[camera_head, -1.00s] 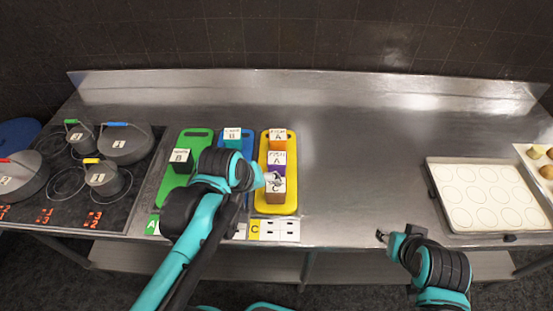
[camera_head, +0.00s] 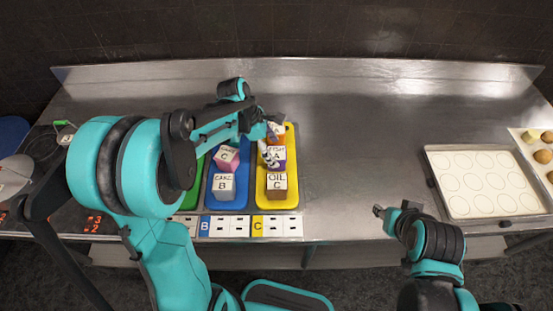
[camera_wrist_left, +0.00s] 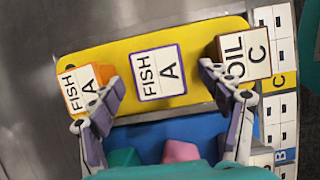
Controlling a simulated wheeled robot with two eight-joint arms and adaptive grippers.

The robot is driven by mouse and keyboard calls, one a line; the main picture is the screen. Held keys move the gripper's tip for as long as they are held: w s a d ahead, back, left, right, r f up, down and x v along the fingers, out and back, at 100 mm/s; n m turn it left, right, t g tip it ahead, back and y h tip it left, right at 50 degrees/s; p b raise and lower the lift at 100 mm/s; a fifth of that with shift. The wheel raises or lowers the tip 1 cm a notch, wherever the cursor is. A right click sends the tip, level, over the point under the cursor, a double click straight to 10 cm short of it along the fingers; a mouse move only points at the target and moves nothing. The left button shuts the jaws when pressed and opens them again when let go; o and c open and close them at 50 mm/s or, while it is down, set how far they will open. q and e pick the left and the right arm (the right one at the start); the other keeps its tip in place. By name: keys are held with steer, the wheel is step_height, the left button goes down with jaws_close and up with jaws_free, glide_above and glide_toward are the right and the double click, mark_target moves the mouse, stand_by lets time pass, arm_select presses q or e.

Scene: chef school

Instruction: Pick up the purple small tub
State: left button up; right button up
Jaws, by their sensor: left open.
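The purple small tub (camera_head: 278,158) stands on the yellow board (camera_head: 292,142) between an orange tub (camera_head: 276,128) and a brown tub (camera_head: 277,187). In the left wrist view the purple tub (camera_wrist_left: 158,72) has a white lid marked FISH A. My left gripper (camera_wrist_left: 160,84) is open and empty. Its fingers are spread to either side of the purple tub, one by the orange tub (camera_wrist_left: 82,88), one by the brown tub (camera_wrist_left: 244,55) marked OIL C. In the head view my left gripper (camera_head: 267,144) partly covers the purple and orange tubs. My right gripper (camera_head: 379,211) is near the counter's front edge.
A blue board (camera_head: 211,196) with pink and white-topped tubs lies left of the yellow one. A green board is mostly hidden by my left arm. A tray (camera_head: 484,186) sits at right. The middle counter (camera_head: 360,140) is clear.

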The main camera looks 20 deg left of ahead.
mark_target(274, 153)
arm_select(q)
steer(key=x, duration=0.1)
steer(key=b+x, duration=0.1)
steer(key=x, duration=0.3)
steer(key=shift+a+f+b, duration=0.1)
steer(key=shift+a+b, duration=0.2)
steer(key=shift+a, duration=0.15)
steer(key=shift+c, duration=0.6)
steer(key=c, duration=1.3)
